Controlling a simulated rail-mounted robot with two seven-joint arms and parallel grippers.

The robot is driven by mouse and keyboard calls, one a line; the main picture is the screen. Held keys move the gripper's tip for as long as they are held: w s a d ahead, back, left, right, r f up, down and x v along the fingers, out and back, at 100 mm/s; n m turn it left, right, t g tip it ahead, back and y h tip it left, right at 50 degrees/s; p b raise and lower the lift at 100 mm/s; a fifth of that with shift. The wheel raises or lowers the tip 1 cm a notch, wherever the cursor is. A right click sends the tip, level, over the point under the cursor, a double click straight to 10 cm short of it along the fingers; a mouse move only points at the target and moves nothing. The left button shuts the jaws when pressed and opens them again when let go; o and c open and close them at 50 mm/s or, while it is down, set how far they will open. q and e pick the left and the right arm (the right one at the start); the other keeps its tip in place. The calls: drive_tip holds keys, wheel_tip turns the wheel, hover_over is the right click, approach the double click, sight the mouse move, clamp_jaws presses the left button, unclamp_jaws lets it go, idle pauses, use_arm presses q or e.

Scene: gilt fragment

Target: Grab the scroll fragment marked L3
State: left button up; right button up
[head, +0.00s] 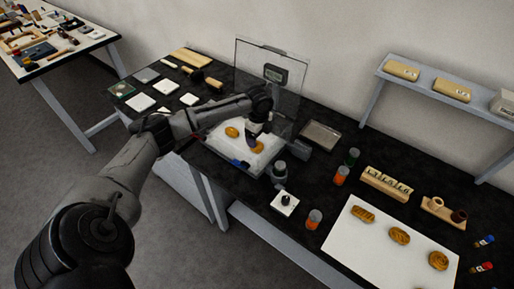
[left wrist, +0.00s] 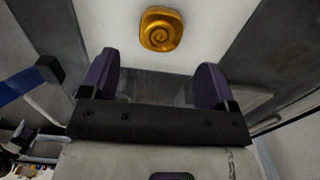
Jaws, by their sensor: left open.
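Two gold fragments lie on a white surface in the back-centre station in the head view: one on the left (head: 232,132) and one on the right (head: 257,148), close below my left gripper (head: 254,139). In the left wrist view a gold fragment with a spiral relief (left wrist: 161,29) lies ahead of the gap between the two fingers of my left gripper (left wrist: 157,64), which is open and empty. Three more gold fragments lie on a white sheet (head: 352,250) at the right. I cannot read an L3 mark on any fragment. My right gripper is not in view.
A clear upright panel with a small dark display (head: 275,74) stands behind the station. A grey knobbed device (head: 279,172) stands at its front right.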

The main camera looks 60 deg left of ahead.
sight(258, 145)
use_arm(q)
drive_tip(key=shift+f+b, duration=0.55)
drive_tip(key=shift+f, duration=2.3)
drive_tip(key=shift+c, duration=0.2)
drive_tip(key=c, duration=0.9)
drive_tip(key=shift+r, duration=0.1)
drive_tip(key=shift+c, duration=0.2)
